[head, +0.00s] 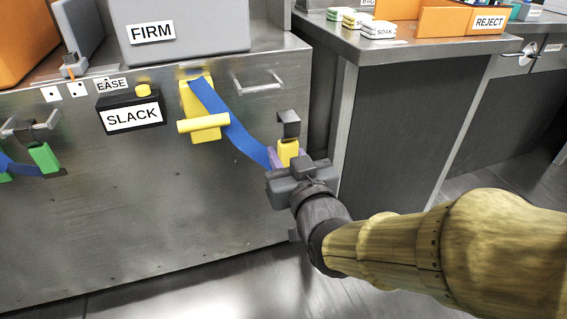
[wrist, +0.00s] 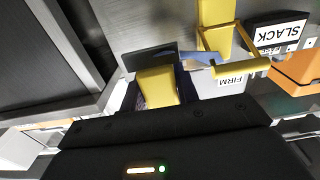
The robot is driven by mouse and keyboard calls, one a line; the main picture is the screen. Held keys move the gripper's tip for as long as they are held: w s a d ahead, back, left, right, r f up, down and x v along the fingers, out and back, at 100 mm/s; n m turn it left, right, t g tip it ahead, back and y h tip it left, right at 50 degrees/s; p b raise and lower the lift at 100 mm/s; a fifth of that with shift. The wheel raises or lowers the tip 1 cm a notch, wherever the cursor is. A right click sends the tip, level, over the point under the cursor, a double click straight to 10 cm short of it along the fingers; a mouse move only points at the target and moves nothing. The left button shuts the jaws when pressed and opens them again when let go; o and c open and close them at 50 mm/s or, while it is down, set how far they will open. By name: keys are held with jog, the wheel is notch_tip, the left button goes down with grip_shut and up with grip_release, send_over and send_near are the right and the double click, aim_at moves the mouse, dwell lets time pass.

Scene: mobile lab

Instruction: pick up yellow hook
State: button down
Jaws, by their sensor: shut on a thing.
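The yellow hook (head: 288,151) is at the end of a blue strap (head: 235,125), by the right end of the steel cabinet front. My gripper (head: 284,163) is shut on it. In the wrist view the yellow hook (wrist: 157,86) sits between my fingers, its lower part hidden by the gripper body. The strap runs up left to a yellow bracket (head: 205,108) with a yellow crossbar, fixed on the cabinet. A dark grey block (head: 289,124) is just above the hook; I cannot tell whether they touch.
A black box labelled SLACK (head: 132,116) and a metal handle (head: 258,83) are on the cabinet front (head: 150,215). A grey box labelled FIRM (head: 190,30) stands on top. A dark counter (head: 410,130) stands close right of my gripper. Floor is clear in front.

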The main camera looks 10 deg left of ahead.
jog(key=shift+s+d+b, duration=0.15)
jog(key=shift+s+b, duration=0.15)
jog(key=shift+s, duration=0.05)
dwell(0.5)
jog(key=w+d+f+m+t+h+p, duration=0.4)
jog(key=w+d+h+p, duration=0.45)
jog(key=w+p, duration=0.5)
jog(key=w+d+f+m+g+h+p, duration=0.1)
jog(key=d+f+m+h+p, duration=0.15)
jog(key=d+p, duration=0.45)
jog(key=w+d+f+m+g+h+p, duration=0.1)
jog(key=d+f+m+h+p, duration=0.15)
jog(key=d+p, duration=0.5)
notch_tip(320, 180, up, 29)
jog(key=s+d+n+y+p, duration=0.2)
jog(key=y+p, duration=0.2)
jog(key=p, duration=3.1)
jog(key=shift+s+n+t, duration=0.3)
jog(key=shift+s+n, duration=0.05)
jog(key=shift+n, duration=0.05)
